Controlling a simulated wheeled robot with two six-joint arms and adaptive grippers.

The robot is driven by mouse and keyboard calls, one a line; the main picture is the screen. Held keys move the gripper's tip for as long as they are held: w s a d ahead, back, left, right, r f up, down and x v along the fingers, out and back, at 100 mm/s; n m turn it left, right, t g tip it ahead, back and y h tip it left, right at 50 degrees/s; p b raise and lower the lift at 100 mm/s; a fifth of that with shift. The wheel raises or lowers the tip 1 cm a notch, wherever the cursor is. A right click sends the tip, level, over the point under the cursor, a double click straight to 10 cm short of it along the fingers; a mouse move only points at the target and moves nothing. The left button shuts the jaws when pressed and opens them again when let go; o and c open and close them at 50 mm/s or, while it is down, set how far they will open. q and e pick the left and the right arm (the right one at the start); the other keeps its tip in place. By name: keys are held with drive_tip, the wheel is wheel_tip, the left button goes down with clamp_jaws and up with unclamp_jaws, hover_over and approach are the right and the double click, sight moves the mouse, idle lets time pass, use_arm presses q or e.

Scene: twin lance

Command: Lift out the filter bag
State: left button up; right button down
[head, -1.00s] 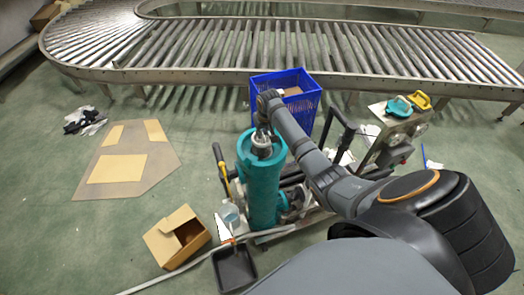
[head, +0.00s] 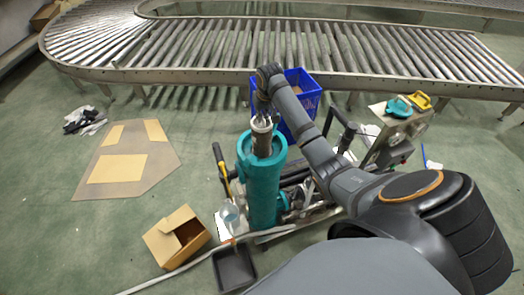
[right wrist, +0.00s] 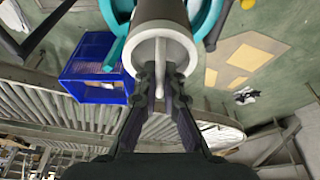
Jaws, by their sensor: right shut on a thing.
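The filter bag (head: 262,144) is a grey cylinder with a pale ring at its top. It stands partly out of the teal upright housing (head: 263,190), and its lower part is hidden inside. My right gripper (head: 264,115) is above the housing, shut on the bag's top. In the right wrist view the fingers (right wrist: 165,92) close on the thin handle across the pale ring (right wrist: 150,47), with the grey bag body (right wrist: 160,10) beyond and the teal housing rim (right wrist: 208,22) around it. My left gripper is not in view.
A blue crate (head: 303,103) stands behind the housing, near the roller conveyor (head: 290,45). A black tray (head: 235,267) and an open cardboard box (head: 176,237) lie in front and left. A cart with teal and yellow items (head: 398,108) is at right.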

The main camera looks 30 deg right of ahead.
wheel_tip(320, 180, up, 11)
drive_tip(key=shift+r, duration=0.2)
idle(0.6)
